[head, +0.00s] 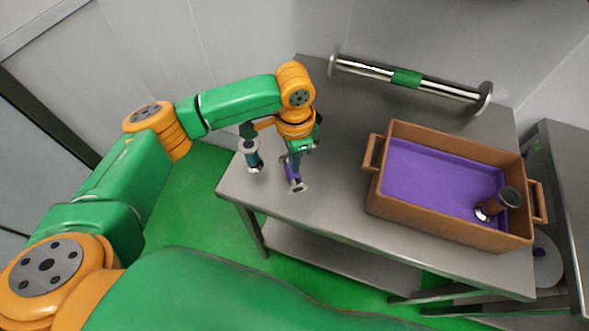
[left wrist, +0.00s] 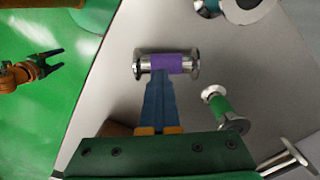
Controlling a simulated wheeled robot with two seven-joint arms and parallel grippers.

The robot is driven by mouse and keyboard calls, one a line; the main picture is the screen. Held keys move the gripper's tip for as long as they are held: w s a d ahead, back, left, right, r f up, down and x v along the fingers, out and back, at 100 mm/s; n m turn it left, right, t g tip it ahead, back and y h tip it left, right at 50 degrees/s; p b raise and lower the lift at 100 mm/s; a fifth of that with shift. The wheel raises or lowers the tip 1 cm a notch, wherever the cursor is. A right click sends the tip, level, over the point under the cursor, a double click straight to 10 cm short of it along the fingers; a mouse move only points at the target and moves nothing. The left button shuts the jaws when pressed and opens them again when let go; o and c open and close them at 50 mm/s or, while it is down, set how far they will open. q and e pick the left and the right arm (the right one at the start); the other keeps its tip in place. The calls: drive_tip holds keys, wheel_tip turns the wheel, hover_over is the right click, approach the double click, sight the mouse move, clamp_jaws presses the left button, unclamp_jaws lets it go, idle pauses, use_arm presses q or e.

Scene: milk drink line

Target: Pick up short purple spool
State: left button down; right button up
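The short purple spool (head: 291,172), with metal flanges, is at the left part of the steel table. It also shows in the left wrist view (left wrist: 170,64), its axis running across the picture. My left gripper (head: 290,153) is over it, pointing down. In the left wrist view, the blue-grey fingers (left wrist: 160,82) of that gripper lie side by side with no clear gap. Their tips overlap the near edge of the spool; whether they touch it cannot be told. My right gripper (left wrist: 50,63) shows at the left of the wrist view, fingers apart and empty.
A teal spool (head: 250,155) stands left of the purple one. A green spool (left wrist: 219,106) is close by on the right in the wrist view. A brown crate (head: 450,220) with purple lining holds a dark spool (head: 508,198). A long green-banded spool (head: 406,78) lies behind.

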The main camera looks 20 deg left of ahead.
use_arm(q)
drive_tip(key=shift+c, duration=2.3)
unclamp_jaws()
